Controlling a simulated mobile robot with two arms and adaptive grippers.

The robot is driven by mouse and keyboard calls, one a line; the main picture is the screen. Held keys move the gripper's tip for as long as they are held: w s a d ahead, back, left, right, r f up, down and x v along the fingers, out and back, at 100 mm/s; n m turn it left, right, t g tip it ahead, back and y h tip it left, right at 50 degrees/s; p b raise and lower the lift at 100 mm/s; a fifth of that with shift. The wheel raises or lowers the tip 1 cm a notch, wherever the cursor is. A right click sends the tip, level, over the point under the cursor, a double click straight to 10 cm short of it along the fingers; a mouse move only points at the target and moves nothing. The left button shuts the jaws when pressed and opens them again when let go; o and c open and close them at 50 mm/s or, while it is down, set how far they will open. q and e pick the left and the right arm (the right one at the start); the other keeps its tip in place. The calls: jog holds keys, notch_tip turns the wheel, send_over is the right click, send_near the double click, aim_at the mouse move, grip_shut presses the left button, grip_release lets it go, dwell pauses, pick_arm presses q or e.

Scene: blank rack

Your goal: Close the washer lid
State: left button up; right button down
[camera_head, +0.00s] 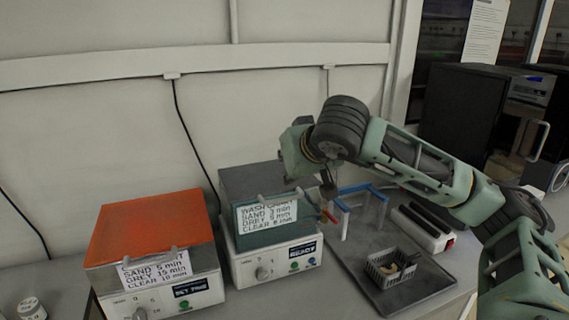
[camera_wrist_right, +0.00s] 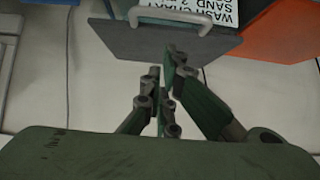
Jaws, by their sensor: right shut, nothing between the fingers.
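The middle machine has a dark grey panel (camera_head: 262,180) on top, a teal front with a white wash-chart label (camera_head: 268,213), a bar handle, and a white base (camera_head: 275,262) with a knob. I cannot tell exactly how far its lid is open. My right gripper (camera_head: 328,190) hangs at the right side of this lid, pointing down and partly hidden by its own wrist. In the right wrist view, its shut, empty fingers (camera_wrist_right: 170,75) overlap the edge of the grey panel (camera_wrist_right: 160,42); contact is unclear. My left gripper is not in view.
A similar machine with an orange lid (camera_head: 150,225) stands at the left. A blue-and-white frame (camera_head: 345,215) stands right of the middle machine. A small basket (camera_head: 390,268) sits on a dark tray (camera_head: 425,288). A power strip (camera_head: 425,230) lies behind the tray.

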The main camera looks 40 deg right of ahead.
jog(key=s+a+r, duration=0.2)
jog(key=s+r, duration=0.1)
jog(key=s, duration=0.4)
notch_tip(320, 180, up, 6)
jog(key=g+y+p, duration=0.2)
jog(key=g+p, duration=0.6)
jog(key=p, duration=0.5)
send_over(283, 201)
jog(key=s, duration=0.2)
jog(key=f+p, duration=0.1)
jog(key=f, duration=0.3)
jog(key=w+f+p, duration=0.1)
jog(key=f, duration=0.4)
jog(key=w+f+p, duration=0.1)
jog(key=f, duration=0.4)
jog(key=shift+f, duration=0.25)
